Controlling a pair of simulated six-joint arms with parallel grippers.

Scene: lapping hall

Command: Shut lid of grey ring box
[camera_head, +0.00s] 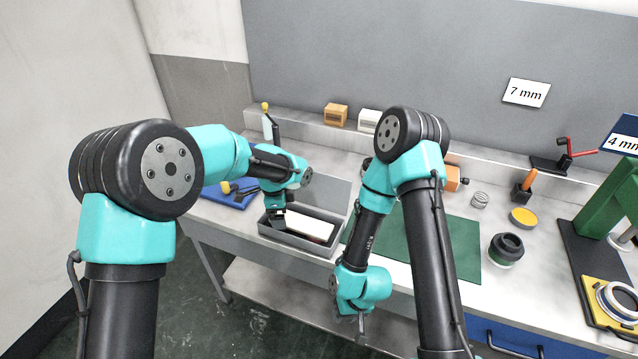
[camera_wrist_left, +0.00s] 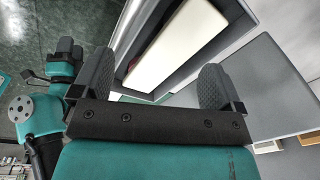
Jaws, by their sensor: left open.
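The grey ring box (camera_head: 264,228) stands near the front edge of the bench with its grey lid (camera_head: 328,189) open, leaning back behind it. A long white block lies inside the box. In the left wrist view the box's wall (camera_wrist_left: 133,92) and the raised lid (camera_wrist_left: 265,88) also show. My left gripper (camera_head: 277,212) is open over the left end of the box, its fingers (camera_wrist_left: 158,88) apart with nothing seen between them. My right gripper (camera_head: 361,322) hangs in front of the bench edge, right of the box; its finger opening is unclear.
A green mat (camera_head: 462,248) lies right of the box, partly behind my right arm. A blue tray (camera_head: 228,194) is at the left. A dark round pot (camera_head: 506,248), a yellow-topped disc (camera_head: 523,217) and a spring (camera_head: 480,200) stand at the right. Blocks sit on the back ledge.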

